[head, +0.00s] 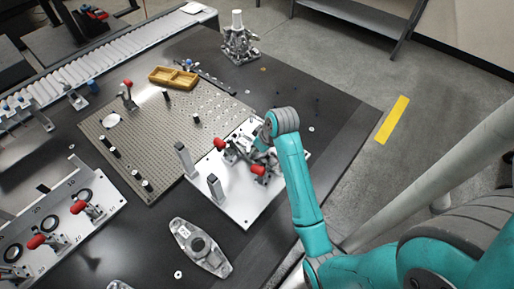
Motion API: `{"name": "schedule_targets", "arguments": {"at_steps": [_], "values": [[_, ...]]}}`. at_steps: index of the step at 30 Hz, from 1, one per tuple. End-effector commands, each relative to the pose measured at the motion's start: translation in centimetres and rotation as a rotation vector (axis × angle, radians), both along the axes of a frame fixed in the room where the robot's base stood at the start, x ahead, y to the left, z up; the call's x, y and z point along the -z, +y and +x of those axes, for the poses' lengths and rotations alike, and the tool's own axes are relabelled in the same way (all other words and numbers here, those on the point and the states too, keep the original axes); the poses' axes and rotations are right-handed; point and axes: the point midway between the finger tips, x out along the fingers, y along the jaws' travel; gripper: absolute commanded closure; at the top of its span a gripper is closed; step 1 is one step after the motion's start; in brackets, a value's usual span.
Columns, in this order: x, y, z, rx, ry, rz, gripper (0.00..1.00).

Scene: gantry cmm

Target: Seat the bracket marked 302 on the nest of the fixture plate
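The fixture plate (243,208) is a pale metal plate on the dark table, with two upright grey posts and red-handled clamps on it. My gripper (250,158) is over its far right part, among the clamps. My wrist and the clamps cover most of the fingers, so I cannot tell whether it is open or shut, or holding anything. The nest is not clearly visible there. A grey bracket-like part (211,257) with a dark round centre and a small white label lies on the table in front of the plate. Its label is too small to read.
A perforated plate (150,135) with pins lies behind and left of the fixture plate. A yellow tray (173,77) sits at its far edge. Another plate with red clamps (62,222) is at left.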

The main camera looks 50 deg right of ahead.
Motion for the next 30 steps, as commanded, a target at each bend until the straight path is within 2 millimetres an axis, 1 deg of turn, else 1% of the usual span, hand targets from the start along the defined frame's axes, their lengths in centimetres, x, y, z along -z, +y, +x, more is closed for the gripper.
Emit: {"name": "schedule_targets", "arguments": {"at_steps": [8,9,12,23,26,30], "values": [[0.2,0.0,0.0,0.0,-0.002,-0.001,0.85],[0.2,0.0,0.1,0.0,-0.002,-0.001,0.22],[0.2,0.0,0.0,0.0,-0.002,-0.001,0.0],[0.1,0.0,-0.1,0.0,0.0,0.0,0.0],[-0.6,-0.1,-0.3,0.001,-0.002,-0.002,0.0],[-2.5,-0.1,-1.0,0.001,-0.003,-0.003,0.0]]}}
